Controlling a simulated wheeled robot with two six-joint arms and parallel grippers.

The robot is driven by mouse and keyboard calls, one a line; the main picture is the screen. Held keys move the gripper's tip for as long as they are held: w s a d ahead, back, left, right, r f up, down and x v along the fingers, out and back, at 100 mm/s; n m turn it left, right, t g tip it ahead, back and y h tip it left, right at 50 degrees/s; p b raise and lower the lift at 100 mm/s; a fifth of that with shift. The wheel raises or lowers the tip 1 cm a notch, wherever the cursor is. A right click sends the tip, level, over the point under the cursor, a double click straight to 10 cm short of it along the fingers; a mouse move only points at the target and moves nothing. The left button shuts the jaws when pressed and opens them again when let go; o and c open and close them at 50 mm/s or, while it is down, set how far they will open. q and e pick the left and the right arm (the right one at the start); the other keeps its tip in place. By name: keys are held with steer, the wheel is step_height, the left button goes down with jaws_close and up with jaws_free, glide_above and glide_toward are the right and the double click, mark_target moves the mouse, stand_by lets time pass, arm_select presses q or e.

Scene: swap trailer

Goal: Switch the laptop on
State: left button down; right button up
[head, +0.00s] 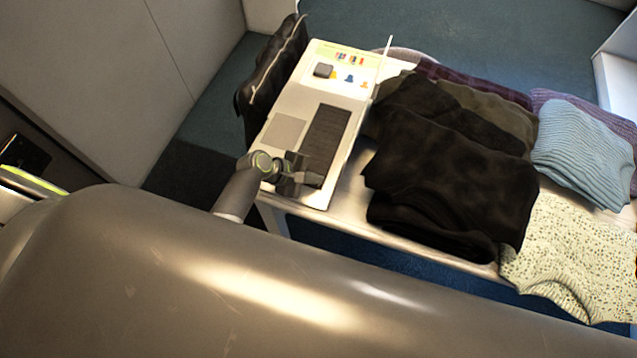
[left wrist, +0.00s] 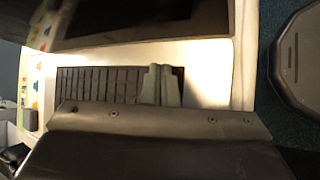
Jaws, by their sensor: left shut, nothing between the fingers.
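The laptop (head: 284,132) lies open on a narrow light table, its dark keyboard (head: 328,140) and grey touchpad showing in the head view. Its lid is seen nearly edge-on there. In the left wrist view the keyboard (left wrist: 100,84) shows below a dark screen (left wrist: 150,18) with a white edge. My left gripper (head: 308,178) is shut and empty, over the laptop's near end. In the left wrist view its fingertips (left wrist: 160,80) are in front of the keyboard's right end and hide some keys. I cannot tell whether they touch. No power button can be made out. My right gripper is not in view.
A printed sheet (head: 352,60) with a small dark object (head: 324,70) lies beyond the laptop. A dark bag (head: 272,72) stands left of the table. Folded dark clothes (head: 450,180), a blue knit (head: 582,140) and a speckled knit (head: 572,255) lie to the right.

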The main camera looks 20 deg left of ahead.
arm_select(q)
steer(key=shift+f, duration=0.15)
steer(key=shift+f, duration=0.25)
steer(key=shift+f+b, duration=0.3)
stand_by(0.5)
stand_by(0.3)
steer(key=shift+r+p, duration=0.75)
steer(key=shift+p, duration=0.2)
steer(key=shift+r, duration=0.1)
step_height(320, 180, up, 5)
steer(key=p, duration=0.5)
